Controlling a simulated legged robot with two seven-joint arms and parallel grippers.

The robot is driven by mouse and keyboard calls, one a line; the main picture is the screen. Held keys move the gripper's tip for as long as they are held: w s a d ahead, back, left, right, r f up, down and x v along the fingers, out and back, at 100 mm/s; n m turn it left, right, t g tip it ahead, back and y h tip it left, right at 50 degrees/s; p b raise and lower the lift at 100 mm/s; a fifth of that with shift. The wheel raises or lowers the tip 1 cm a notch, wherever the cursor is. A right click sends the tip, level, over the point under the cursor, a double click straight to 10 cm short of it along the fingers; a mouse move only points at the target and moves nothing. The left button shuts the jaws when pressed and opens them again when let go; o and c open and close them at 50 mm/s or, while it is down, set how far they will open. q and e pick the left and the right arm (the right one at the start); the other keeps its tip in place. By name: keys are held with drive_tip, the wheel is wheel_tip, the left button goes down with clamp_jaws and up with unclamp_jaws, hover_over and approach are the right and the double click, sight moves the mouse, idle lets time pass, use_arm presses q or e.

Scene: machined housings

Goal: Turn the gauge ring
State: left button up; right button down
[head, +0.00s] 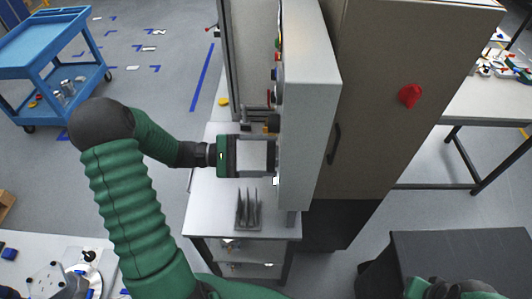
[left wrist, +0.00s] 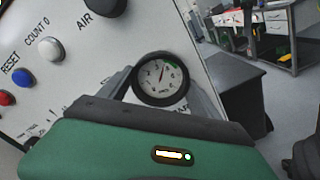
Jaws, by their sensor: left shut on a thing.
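The gauge (left wrist: 160,78) has a white dial, a dark needle, a green sector and a black ring (left wrist: 137,92) around it. It sits on a light panel (left wrist: 60,75). In the left wrist view, the fingers of my left gripper (left wrist: 165,92) lie on both sides of the ring, and the gripper is shut on it. In the head view, my left gripper (head: 273,158) reaches the panel's left face from the left. The gauge is hidden there by the gripper and the panel's edge. My right gripper is not in view; only part of that arm shows at the bottom right.
A black AIR knob (left wrist: 103,12), a white button (left wrist: 51,49), a blue button (left wrist: 22,77) and a red button (left wrist: 6,97) sit on the panel. Below the gripper, a grey part with upright fins (head: 248,212) stands on the bench (head: 215,215). A cabinet (head: 385,100) is right of the panel.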

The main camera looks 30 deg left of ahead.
use_arm(q)
drive_tip(key=n+p, duration=0.2)
drive_tip(key=n, duration=0.1)
drive_tip(key=shift+a+f+n, duration=0.1)
drive_tip(key=shift+f+n, duration=0.05)
drive_tip(key=shift+n, duration=0.15)
drive_tip(key=o, duration=1)
drive_tip(key=shift+s, duration=0.1)
drive_tip(key=o, duration=0.4)
drive_tip(key=shift+a, duration=0.25)
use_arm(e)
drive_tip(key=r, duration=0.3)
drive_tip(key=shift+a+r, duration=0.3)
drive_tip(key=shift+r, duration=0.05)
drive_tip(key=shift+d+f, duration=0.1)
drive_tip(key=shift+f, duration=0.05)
